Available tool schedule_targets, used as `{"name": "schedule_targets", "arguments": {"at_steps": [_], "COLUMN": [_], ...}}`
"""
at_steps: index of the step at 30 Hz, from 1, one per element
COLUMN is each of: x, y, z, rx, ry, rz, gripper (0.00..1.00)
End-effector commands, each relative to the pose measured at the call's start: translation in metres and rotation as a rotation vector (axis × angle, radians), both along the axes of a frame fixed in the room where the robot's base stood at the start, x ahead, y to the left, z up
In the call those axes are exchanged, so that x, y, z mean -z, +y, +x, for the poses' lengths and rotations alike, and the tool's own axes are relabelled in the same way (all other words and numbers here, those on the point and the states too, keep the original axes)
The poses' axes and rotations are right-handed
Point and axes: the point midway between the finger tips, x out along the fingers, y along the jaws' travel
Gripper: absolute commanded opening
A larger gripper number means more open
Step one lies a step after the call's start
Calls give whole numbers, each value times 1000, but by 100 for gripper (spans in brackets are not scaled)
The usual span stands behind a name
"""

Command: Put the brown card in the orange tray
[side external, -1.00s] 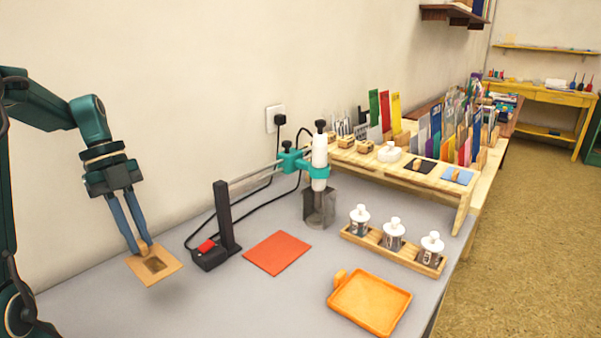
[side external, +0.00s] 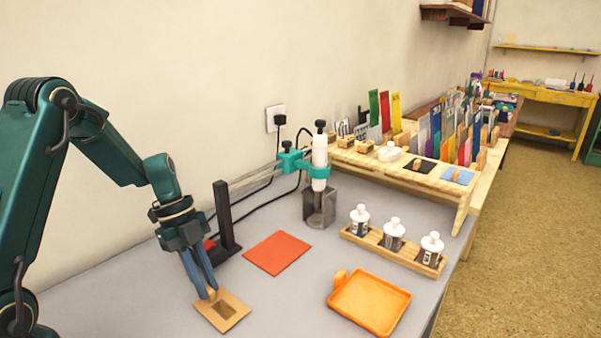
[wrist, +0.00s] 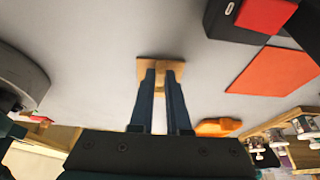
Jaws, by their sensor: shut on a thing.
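The brown card (side external: 236,313) is a flat tan square with a darker brown rectangle and a small raised tab. My gripper (side external: 211,294) is shut on the tab and holds the card at the lower middle of the side view. In the wrist view the card (wrist: 147,68) shows just beyond my fingertips (wrist: 162,72), which hide part of it. The orange tray (side external: 369,303) lies empty on the grey table to the right of the card, apart from it. It also shows in the wrist view (wrist: 217,127).
A red-orange sheet (side external: 278,253) lies flat between the black post (side external: 226,217) and the tray. A wooden rack with white-capped bottles (side external: 393,237) stands behind the tray. A teal-clamped stand (side external: 318,180) rises at the back. Table between card and tray is clear.

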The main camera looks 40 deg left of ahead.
Motion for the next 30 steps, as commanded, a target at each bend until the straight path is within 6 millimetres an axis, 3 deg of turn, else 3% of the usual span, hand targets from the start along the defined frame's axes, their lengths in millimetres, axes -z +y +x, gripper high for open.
{"name": "schedule_targets", "arguments": {"at_steps": [9,10,12,23,30], "x": [2,2,2,-1,-32], "y": [0,0,0,0,15], "z": [0,0,0,0,2], "rx": [0,1,1,0,-2], "ry": [1,0,0,-2,-8], "rz": [-1,-1,0,1,4], "gripper": [0,22,45,45,45]}}
